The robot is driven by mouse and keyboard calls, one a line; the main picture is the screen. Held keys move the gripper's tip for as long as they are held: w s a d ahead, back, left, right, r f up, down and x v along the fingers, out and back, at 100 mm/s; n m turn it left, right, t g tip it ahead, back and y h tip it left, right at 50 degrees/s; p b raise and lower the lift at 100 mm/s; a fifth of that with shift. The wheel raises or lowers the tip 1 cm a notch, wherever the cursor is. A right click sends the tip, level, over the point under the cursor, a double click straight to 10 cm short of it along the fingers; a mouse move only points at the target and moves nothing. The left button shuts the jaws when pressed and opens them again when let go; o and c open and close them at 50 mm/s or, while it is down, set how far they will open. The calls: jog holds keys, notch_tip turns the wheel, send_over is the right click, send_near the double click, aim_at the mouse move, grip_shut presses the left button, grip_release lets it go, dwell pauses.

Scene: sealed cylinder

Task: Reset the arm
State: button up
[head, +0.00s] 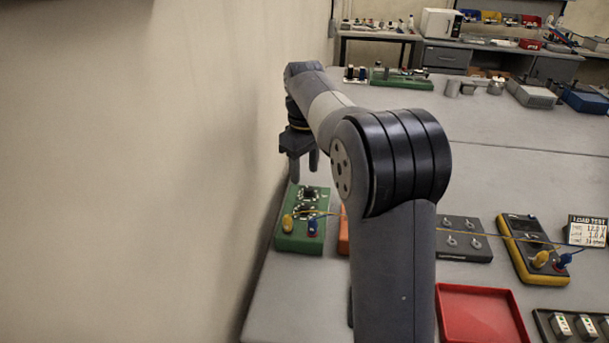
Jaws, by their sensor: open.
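My arm rises from the bottom middle of the head view, bends at a large dark joint, and reaches away to the left. My gripper (304,166) hangs from its far end, pointing down, with its fingers apart and nothing visible between them. It is close to the wall on the left. In the picture it is just above a green board (300,238) with a yellow plug and a blue plug. I cannot tell the exact height of the fingertips above the board.
The wall (200,150) borders the table (500,130) on the left. An orange item is mostly hidden behind my arm. To the right are a dark block with metal posts (462,241), a yellow multimeter (533,248), a red tray (480,312) and a card (586,231). The middle table is clear.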

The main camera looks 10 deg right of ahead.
aim_at(305, 205)
notch_tip(305, 205, down, 11)
jog(key=shift+r, duration=0.1)
dwell(0.7)
